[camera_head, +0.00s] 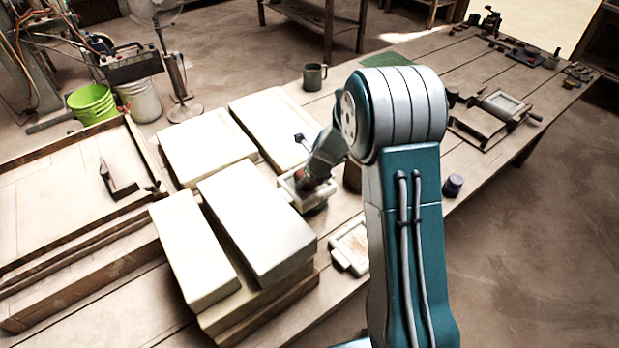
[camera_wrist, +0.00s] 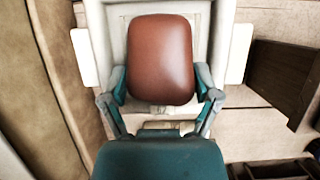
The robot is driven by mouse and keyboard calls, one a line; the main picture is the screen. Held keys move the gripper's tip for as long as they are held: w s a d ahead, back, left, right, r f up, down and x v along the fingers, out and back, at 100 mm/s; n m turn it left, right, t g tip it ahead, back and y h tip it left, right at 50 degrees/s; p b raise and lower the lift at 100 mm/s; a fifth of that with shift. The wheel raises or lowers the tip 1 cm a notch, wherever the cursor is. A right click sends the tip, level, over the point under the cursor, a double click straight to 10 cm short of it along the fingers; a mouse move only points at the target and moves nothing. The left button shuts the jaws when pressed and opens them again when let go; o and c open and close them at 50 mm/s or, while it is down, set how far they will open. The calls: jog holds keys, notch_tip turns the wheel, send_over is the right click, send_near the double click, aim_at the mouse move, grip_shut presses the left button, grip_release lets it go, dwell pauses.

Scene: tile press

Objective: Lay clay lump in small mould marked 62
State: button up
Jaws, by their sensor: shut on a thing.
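My gripper (camera_wrist: 161,84) is shut on the clay lump (camera_wrist: 160,58), a smooth red-brown rounded block, with one finger on each side. In the wrist view the lump is in front of a pale mould (camera_wrist: 112,30) with side lugs and covers most of its middle. I cannot tell whether the lump touches the mould floor. In the head view my gripper (camera_head: 313,180) is low over this small pale mould (camera_head: 289,189), beside the white slabs. A second pale mould (camera_head: 350,245) lies nearer, to the right of the slabs. No 62 marking is legible.
Large white slabs (camera_head: 258,222) are stacked just left of my gripper, with more (camera_head: 205,145) behind. A grey mug (camera_head: 315,77) and green mat (camera_head: 388,60) stand farther back. A framed press tool (camera_head: 500,105) and dark blue pot (camera_head: 453,185) are to the right.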

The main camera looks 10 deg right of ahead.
jog(key=o, duration=1.1)
jog(key=shift+o, duration=0.2)
jog(key=shift+r, duration=0.15)
jog(key=s+r+n, duration=0.4)
jog(key=s+r, duration=0.1)
jog(key=r, duration=0.4)
jog(key=s+r+n, duration=0.4)
jog(key=s+r, duration=0.1)
jog(key=r, duration=0.4)
jog(key=s+r+n+h, duration=0.1)
jog(key=s+r+n, duration=0.3)
jog(key=s+n, duration=0.7)
jog(key=s+r+n+t, duration=0.1)
jog(key=s+r+n, duration=0.3)
jog(key=s+n, duration=0.6)
jog(key=shift+s+a+n+t+h, duration=0.3)
jog(key=shift+s+n+h, duration=0.1)
jog(key=shift+n, duration=0.8)
